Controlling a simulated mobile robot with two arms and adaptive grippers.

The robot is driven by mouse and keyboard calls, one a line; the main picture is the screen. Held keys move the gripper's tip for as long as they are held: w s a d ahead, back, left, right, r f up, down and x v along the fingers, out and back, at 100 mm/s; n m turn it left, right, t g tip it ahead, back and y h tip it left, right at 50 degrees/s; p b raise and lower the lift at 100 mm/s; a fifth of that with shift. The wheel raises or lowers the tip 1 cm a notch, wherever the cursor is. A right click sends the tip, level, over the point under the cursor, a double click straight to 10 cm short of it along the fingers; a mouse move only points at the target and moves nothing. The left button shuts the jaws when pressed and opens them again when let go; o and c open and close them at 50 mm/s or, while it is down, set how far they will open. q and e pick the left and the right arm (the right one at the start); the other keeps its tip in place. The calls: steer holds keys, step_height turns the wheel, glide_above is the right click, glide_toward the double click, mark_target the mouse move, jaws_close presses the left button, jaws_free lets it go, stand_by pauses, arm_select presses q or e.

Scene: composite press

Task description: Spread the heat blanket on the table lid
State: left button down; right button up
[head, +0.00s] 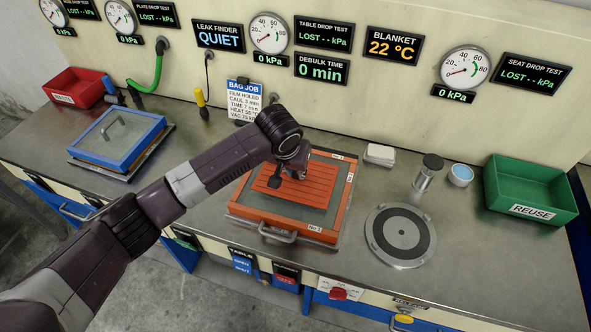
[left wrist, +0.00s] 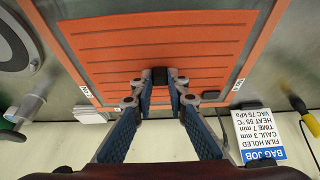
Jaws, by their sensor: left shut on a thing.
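The heat blanket (head: 310,190) is an orange ridged sheet over the glass of the table lid (head: 327,232), which has an orange frame and a front handle. The blanket looks flat and roughly inside the frame, with bare glass along its front. I cannot tell whether it touches the glass everywhere. My left gripper (head: 287,177) is over the blanket's back part. In the left wrist view, the gripper (left wrist: 160,80) is shut at the edge of the blanket (left wrist: 165,45), by a small dark piece. The gripped part is mostly hidden by the fingers. My right gripper is not in view.
A blue-framed lid (head: 118,137) and red bin (head: 77,88) are left. A round plate (head: 400,235), metal cylinder (head: 427,172), white block (head: 380,154) and green bin (head: 530,190) are right. The bag job card (head: 244,99) stands behind. Bench is clear before the green bin.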

arm_select(q)
steer(key=shift+f, duration=0.6)
stand_by(0.7)
steer(key=c, duration=1.8)
jaws_free()
